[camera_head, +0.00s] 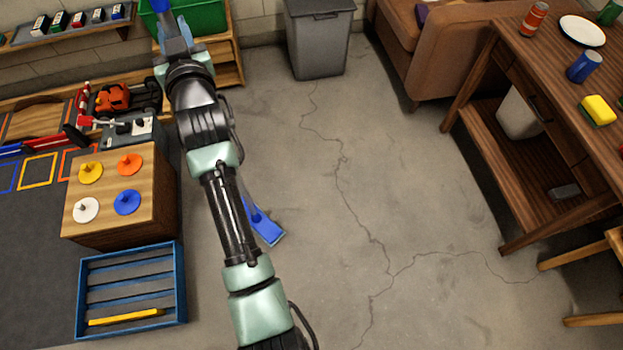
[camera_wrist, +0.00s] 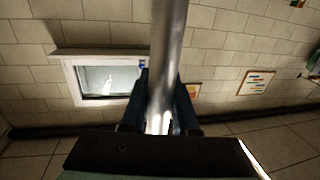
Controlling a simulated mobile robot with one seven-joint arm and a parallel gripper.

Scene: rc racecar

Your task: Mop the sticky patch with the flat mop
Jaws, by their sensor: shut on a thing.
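The flat mop has a blue head (camera_head: 265,228) that rests on the concrete floor, just right of my arm in the head view. Part of its handle shows above the head, and the rest is hidden behind my arm. In the wrist view a grey metal handle (camera_wrist: 168,45) runs between the dark blue fingers of my gripper (camera_wrist: 162,105), which is shut on it. My gripper (camera_head: 172,22) is at the top of the head view, far from the mop head. I cannot make out a sticky patch on the visible floor; my arm covers part of it.
A wooden box with coloured knobs (camera_head: 147,225) and a blue crate (camera_head: 83,300) stand left of my arm. A grey bin (camera_head: 320,45), a brown armchair (camera_head: 440,60) and a wooden desk (camera_head: 540,120) border the floor. The cracked floor (camera_head: 300,180) between is clear.

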